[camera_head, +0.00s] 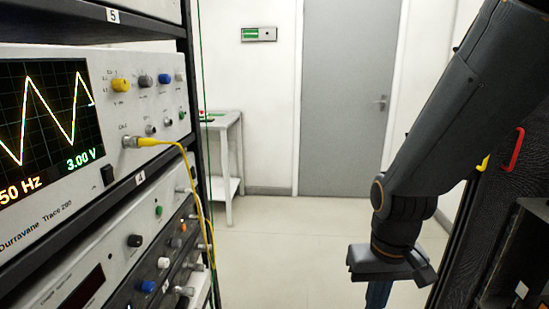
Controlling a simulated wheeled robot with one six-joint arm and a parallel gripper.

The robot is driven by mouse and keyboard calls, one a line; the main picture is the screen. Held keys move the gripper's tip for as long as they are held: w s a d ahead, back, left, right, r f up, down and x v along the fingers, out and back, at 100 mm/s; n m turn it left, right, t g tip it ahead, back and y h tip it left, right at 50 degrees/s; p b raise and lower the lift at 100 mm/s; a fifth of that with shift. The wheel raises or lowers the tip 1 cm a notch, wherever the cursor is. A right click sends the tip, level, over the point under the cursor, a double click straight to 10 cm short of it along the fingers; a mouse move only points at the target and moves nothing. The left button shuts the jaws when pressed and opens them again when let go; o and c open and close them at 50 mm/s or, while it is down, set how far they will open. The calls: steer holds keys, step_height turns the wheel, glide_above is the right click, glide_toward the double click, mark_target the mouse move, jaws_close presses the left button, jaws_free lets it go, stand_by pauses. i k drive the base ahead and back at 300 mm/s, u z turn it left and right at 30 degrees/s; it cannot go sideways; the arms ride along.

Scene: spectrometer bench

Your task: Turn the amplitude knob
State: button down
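No label legible here marks the amplitude knob. The oscilloscope (100,200) at left has a yellow knob (121,85), a grey knob (146,81) and a blue knob (164,79). Its screen (48,110) shows a triangle wave with "3.00 V" and "50 Hz". Units lower in the rack carry a black knob (135,240), a white knob (164,263), a blue knob (147,286) and a small green one (159,211). My gripper (378,295) points down at lower right, far from all the knobs. A blue part shows below its palm, cut by the frame edge; finger opening is hidden.
A yellow cable (207,215) runs from the oscilloscope's front down past the lower units. A dark rack (500,200) with a red handle-like part (513,150) stands at right. A small table (221,150) and grey door (345,100) are behind. The floor between is clear.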

mark_target(162, 262)
steer(key=u, duration=0.4)
steer(key=k, duration=0.95)
steer(key=u, duration=0.95)
